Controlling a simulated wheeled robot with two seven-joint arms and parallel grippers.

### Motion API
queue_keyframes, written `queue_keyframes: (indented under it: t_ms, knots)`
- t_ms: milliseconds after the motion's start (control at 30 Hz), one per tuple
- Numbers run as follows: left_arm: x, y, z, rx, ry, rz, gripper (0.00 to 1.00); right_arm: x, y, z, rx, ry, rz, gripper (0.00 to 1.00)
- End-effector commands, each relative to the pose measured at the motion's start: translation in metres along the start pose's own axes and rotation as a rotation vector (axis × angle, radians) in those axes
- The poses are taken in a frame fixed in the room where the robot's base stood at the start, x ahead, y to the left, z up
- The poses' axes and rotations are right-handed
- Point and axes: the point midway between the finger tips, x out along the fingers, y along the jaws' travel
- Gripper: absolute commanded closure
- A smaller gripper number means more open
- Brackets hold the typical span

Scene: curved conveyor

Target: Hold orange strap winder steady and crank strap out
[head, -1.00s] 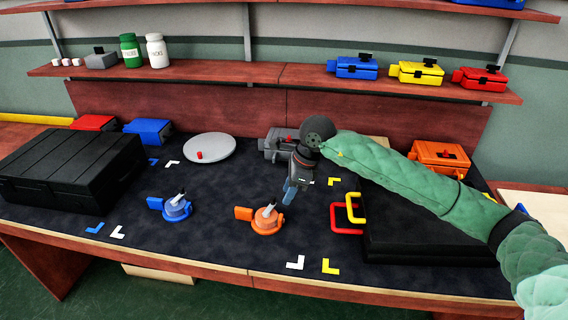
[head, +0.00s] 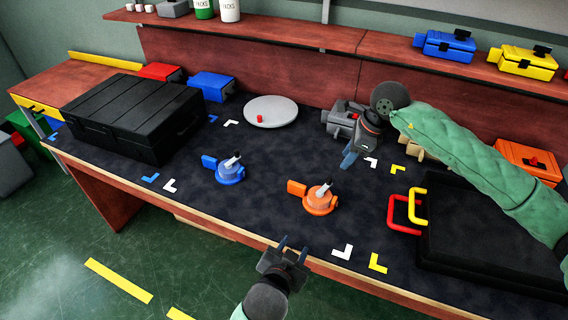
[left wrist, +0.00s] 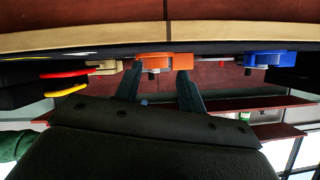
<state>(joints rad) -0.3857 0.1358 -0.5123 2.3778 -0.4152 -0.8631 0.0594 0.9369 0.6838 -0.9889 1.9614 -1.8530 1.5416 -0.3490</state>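The orange strap winder (head: 319,203) sits on the dark mat, with a round body, a grey crank on top and an orange block at its left. It also shows in the left wrist view (left wrist: 168,58), beyond and between my left fingers. My left gripper (head: 293,243) is open and empty at the table's front edge, in front of the orange winder and apart from it. My right gripper (head: 348,160) points down above the mat, behind and right of the orange winder, apart from it. Its fingers are seen side-on, so their gap is unclear.
A blue winder (head: 229,171) stands left of the orange one. A black case (head: 130,115) is at the left, and a black case with red and yellow handles (head: 490,235) at the right. A grey disc (head: 271,111) lies behind. The mat around the orange winder is clear.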

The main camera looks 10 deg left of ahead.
Motion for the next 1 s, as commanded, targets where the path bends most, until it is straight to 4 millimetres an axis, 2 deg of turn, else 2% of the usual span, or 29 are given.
queue_keyframes:
  t_ms: [33,100,267,500,733,900,1000]
  knots:
    - [0.007,-0.002,-0.020,0.059,0.078,-0.018,0.60,0.000,0.000,0.000,0.000,0.000,0.000,0.64]
    - [0.016,-0.006,-0.044,0.149,0.181,-0.045,0.60,0.000,0.000,0.000,0.000,0.000,0.000,0.64]
    - [0.030,-0.010,-0.095,0.368,0.403,-0.106,0.60,0.000,0.000,0.000,0.000,0.000,0.000,0.64]
    - [0.037,-0.001,-0.162,0.714,0.727,-0.194,0.60,0.000,0.000,0.000,0.000,0.000,0.000,0.64]
    - [0.035,0.021,-0.206,1.061,1.028,-0.270,0.60,0.000,0.000,0.000,0.000,0.000,0.000,0.64]
    - [0.034,0.040,-0.222,1.327,1.243,-0.315,0.60,0.000,0.000,0.000,0.000,0.000,0.000,0.64]
    - [0.035,0.051,-0.224,1.485,1.367,-0.334,0.60,0.000,0.000,0.000,0.000,0.000,0.000,0.64]
